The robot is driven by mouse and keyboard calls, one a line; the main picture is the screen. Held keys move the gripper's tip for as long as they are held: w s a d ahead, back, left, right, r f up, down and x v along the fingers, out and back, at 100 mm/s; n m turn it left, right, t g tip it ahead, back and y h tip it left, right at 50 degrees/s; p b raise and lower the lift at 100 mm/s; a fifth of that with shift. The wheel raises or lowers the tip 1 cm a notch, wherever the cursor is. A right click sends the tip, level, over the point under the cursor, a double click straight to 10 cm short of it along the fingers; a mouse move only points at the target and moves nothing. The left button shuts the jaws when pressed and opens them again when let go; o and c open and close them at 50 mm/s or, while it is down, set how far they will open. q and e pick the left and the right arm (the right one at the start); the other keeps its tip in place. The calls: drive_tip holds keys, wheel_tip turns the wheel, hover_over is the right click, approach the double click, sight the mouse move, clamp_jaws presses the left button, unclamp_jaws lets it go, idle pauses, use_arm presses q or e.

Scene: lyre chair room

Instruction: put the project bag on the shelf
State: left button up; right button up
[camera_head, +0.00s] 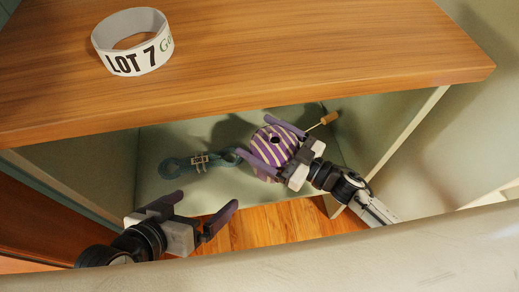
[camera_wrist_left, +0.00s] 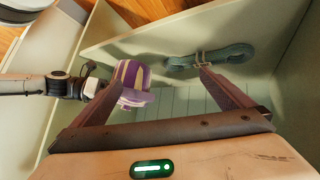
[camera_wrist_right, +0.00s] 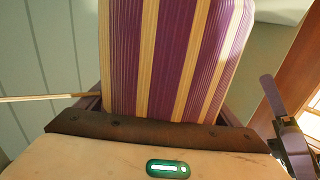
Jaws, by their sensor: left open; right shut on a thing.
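The project bag (camera_head: 273,149) is a rounded purple bag with cream stripes and a dark hole. It is at the opening of the compartment under the wooden top. My right gripper (camera_head: 254,135) is shut on it, one finger on either side. Striped fabric (camera_wrist_right: 170,55) fills the middle of the right wrist view. The bag also shows in the left wrist view (camera_wrist_left: 135,78). Whether it touches the compartment's surface I cannot tell. My left gripper (camera_head: 208,199) is open and empty, to the left of the bag and nearer. The shelf's wooden top (camera_head: 260,65) lies above.
A white band marked LOT 7 (camera_head: 128,64) stands on the wooden top. A thin stick with a wooden end (camera_head: 329,118) is right of the bag. The wooden top's front edge overhangs the compartment.

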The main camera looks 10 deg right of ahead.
wheel_tip(320, 180, down, 4)
drive_tip(key=shift+r+b, duration=0.25)
drive_tip(key=shift+b, duration=0.85)
drive_tip(key=shift+f, duration=0.25)
drive_tip(key=o, duration=1)
use_arm(q)
drive_tip(key=shift+w+d+r+t+h, duration=0.15)
drive_tip(key=shift+d+r+t+h, duration=0.15)
drive_tip(key=shift+r, duration=0.25)
drive_tip(key=shift+w+d+r+t+h, duration=0.1)
drive_tip(key=shift+d+r+t+h, duration=0.1)
drive_tip(key=shift+d+r+h, duration=0.25)
drive_tip(key=shift+a+r, duration=0.1)
